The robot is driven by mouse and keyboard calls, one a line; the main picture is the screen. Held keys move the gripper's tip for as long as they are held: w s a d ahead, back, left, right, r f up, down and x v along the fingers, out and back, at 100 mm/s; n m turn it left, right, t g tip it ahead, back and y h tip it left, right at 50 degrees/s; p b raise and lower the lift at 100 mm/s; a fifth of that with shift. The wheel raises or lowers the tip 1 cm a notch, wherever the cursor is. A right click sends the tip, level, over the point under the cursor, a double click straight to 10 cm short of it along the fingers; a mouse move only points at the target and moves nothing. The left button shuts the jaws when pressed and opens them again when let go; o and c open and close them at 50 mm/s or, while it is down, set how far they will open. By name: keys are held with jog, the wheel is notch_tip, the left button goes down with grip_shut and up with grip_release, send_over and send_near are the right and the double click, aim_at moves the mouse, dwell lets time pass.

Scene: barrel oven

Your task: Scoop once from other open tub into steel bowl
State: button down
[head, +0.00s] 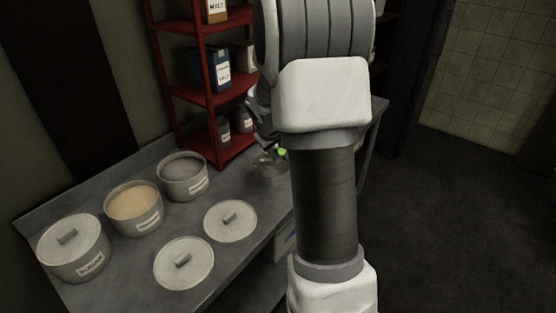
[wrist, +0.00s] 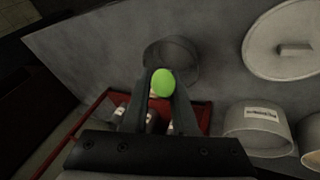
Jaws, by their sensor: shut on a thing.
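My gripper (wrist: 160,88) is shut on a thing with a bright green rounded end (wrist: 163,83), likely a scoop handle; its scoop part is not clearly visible. In the head view the green end (head: 282,151) shows beside my arm, which hides most of the gripper. The steel bowl (head: 262,172) stands on the table just below the gripper, partly hidden; in the wrist view its round rim (wrist: 190,44) lies just beyond the fingertips. One open tub (head: 140,224) holds tan contents. Another open tub (head: 187,189) holds grey contents and is nearer the bowl.
A lidded tub (head: 75,262) stands at the left end of the table. Two loose lids, one (head: 230,220) near the bowl and one (head: 184,262) at the front, lie flat. A red shelf (head: 208,97) with boxes and jars stands behind. Open floor lies to the right.

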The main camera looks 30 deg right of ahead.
jog(key=shift+a+f+n+t+h+b, duration=0.25)
jog(key=shift+h+b, duration=0.35)
jog(key=shift+b, duration=2.25)
jog(key=shift+a+f+m+h+b, duration=0.1)
jog(key=shift+a+f+h+b, duration=0.4)
jog(key=shift+b, duration=2.3)
jog(key=shift+a+f+n+t+h+b, duration=0.15)
jog(key=shift+h+b, duration=0.55)
jog(key=shift+b, duration=2.15)
jog(key=f+h+b, duration=0.1)
jog(key=b, duration=0.7)
jog(key=shift+s+a+h, duration=0.1)
jog(key=shift+a+h, duration=0.05)
jog(key=shift+h, duration=0.25)
jog(key=shift+s+a+f+n+t+h+b, duration=0.1)
jog(key=shift+a+f+n+t+h+b, duration=0.25)
jog(key=shift+h, duration=0.4)
jog(key=shift+f+n+t+h+b, duration=0.2)
jog(key=shift+t+h+b, duration=0.25)
jog(key=shift+h, duration=0.3)
jog(key=shift+r, duration=0.1)
